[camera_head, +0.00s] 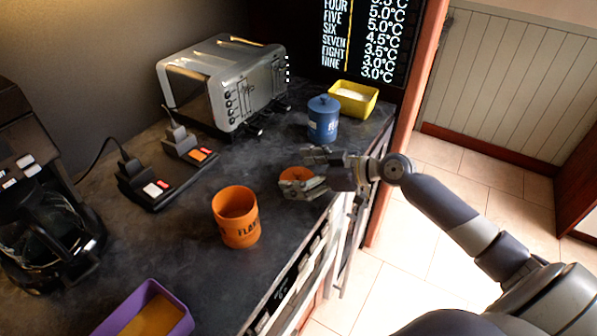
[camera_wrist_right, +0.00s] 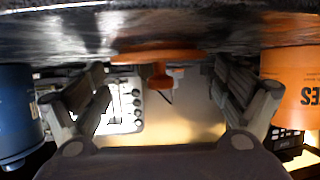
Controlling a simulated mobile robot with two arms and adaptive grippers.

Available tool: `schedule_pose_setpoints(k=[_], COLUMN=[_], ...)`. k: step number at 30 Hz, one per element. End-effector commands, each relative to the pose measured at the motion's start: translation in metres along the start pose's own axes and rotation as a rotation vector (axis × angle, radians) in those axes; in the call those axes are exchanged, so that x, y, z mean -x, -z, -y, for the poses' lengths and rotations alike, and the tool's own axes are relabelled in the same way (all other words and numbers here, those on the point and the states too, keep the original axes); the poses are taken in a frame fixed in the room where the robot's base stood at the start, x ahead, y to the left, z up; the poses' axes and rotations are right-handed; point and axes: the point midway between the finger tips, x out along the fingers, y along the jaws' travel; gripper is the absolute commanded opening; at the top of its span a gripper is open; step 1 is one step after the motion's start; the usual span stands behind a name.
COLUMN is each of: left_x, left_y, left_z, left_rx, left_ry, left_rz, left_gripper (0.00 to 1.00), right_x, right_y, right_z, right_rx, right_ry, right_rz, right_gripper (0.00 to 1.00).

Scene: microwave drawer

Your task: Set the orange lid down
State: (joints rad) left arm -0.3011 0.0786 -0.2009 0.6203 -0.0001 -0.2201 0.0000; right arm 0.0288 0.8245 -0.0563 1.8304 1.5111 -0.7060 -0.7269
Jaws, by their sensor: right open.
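The orange lid (camera_head: 293,174) lies on the dark counter near its front edge. In the right wrist view, which is upside down, the lid (camera_wrist_right: 150,56) rests flat on the counter with its knob pointing away from the surface. My right gripper (camera_head: 304,172) is open, with its fingers spread on either side of the lid's knob and apart from it. Part of the lid is hidden by the fingers in the head view. The open orange canister (camera_head: 237,218) stands upright to the left of the lid. My left gripper is not in view.
A blue lidded canister (camera_head: 323,120) and a yellow container (camera_head: 353,98) stand behind my right gripper. A toaster (camera_head: 225,82), plugs on a power strip (camera_head: 170,178) and a coffee maker (camera_head: 40,210) are farther left. A purple container (camera_head: 146,312) is at the front.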

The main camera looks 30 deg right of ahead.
Motion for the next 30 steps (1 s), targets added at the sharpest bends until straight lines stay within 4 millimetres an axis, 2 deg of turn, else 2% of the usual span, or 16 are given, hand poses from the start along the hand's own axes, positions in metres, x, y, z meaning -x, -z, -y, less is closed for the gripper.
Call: schedule_pose_setpoints(k=[5, 8, 21, 30], left_x=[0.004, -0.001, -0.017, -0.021], left_y=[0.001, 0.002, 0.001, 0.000], left_z=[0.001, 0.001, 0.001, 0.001], left_rx=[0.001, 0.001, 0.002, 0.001], left_ry=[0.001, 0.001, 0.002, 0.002], left_rz=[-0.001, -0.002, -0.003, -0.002], left_gripper=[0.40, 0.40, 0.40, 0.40], right_x=[0.002, 0.010, 0.082, 0.114], right_y=[0.004, 0.000, 0.000, 0.002], right_z=[0.000, -0.001, 0.000, 0.000], right_rx=[0.000, 0.000, -0.002, -0.002], right_ry=[0.000, -0.001, 0.000, 0.001], right_rz=[0.000, 0.001, 0.002, 0.000], right_gripper=[0.91, 0.91, 0.91, 0.91])
